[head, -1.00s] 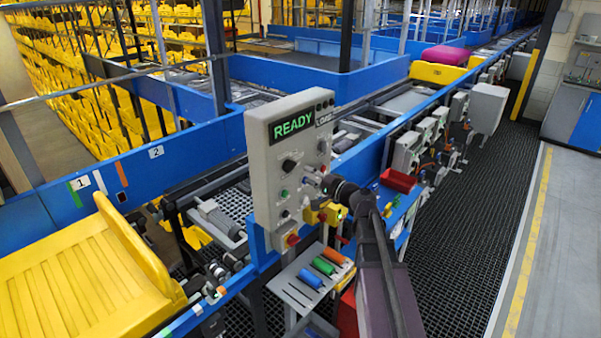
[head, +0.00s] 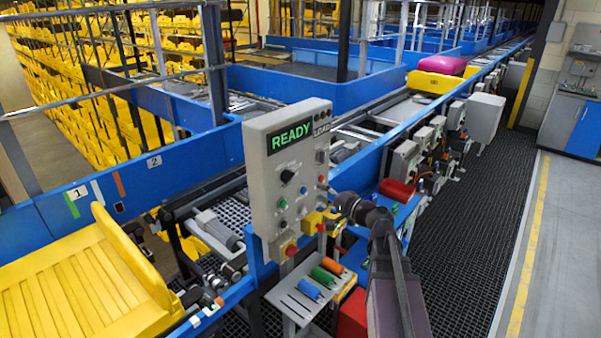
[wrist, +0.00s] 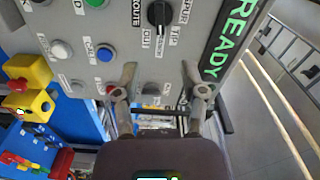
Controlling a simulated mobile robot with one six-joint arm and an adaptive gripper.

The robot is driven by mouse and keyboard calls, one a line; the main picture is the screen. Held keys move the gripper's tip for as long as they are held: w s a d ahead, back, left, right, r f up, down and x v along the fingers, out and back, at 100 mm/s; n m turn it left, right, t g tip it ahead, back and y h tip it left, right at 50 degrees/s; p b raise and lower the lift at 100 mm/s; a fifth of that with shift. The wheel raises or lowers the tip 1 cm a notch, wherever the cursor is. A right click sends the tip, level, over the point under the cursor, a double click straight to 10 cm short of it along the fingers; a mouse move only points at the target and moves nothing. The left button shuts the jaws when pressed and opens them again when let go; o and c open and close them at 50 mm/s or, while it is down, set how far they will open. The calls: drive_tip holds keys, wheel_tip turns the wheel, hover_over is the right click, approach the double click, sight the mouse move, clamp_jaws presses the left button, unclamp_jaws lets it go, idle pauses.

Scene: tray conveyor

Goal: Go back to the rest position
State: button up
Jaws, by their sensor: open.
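My gripper (head: 335,200) is at the right side of the grey control panel (head: 262,160), open, with nothing seen between its fingers. In the wrist view my gripper (wrist: 158,85) has its two fingers spread in front of the panel's lower part. The panel's green display (head: 292,136) reads READY. A black rotary selector (wrist: 160,12) sits on the panel beyond the fingertips, with a blue button (wrist: 105,52) and a white button (wrist: 61,49) to its left. I cannot tell whether a fingertip touches the panel.
A tool shelf (head: 300,305) with orange, green and blue-handled tools is below the panel. A yellow emergency-stop box (wrist: 38,105) is beside it. A yellow tray (head: 85,290) stands at left. The conveyor runs behind. The grated walkway (head: 470,240) at right is clear.

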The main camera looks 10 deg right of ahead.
drive_tip(key=s+a+f+n+g+h+b, duration=0.1)
drive_tip(key=s+a+f+n+g+b, duration=0.3)
drive_tip(key=f, duration=0.4)
drive_tip(key=s+a+f+n+g+h+b, duration=0.1)
drive_tip(key=s+a+f+n+g+b, duration=0.2)
drive_tip(key=a+f, duration=0.45)
drive_tip(key=s+d+f+n+g+h+b, duration=0.1)
drive_tip(key=s+d+f+g+h+b, duration=0.1)
drive_tip(key=f, duration=0.5)
drive_tip(key=s+d+f+g+h+b, duration=0.1)
drive_tip(key=s+f+g+h+b, duration=0.2)
drive_tip(key=s+f+g+h, duration=0.2)
drive_tip(key=s+f+h, duration=0.1)
drive_tip(key=s+f, duration=0.2)
drive_tip(key=s, duration=0.1)
drive_tip(key=shift+s+d+f+n+g+h, duration=0.2)
drive_tip(key=shift+d+f+n+g+h, duration=0.1)
drive_tip(key=shift+d+n, duration=0.1)
idle(0.4)
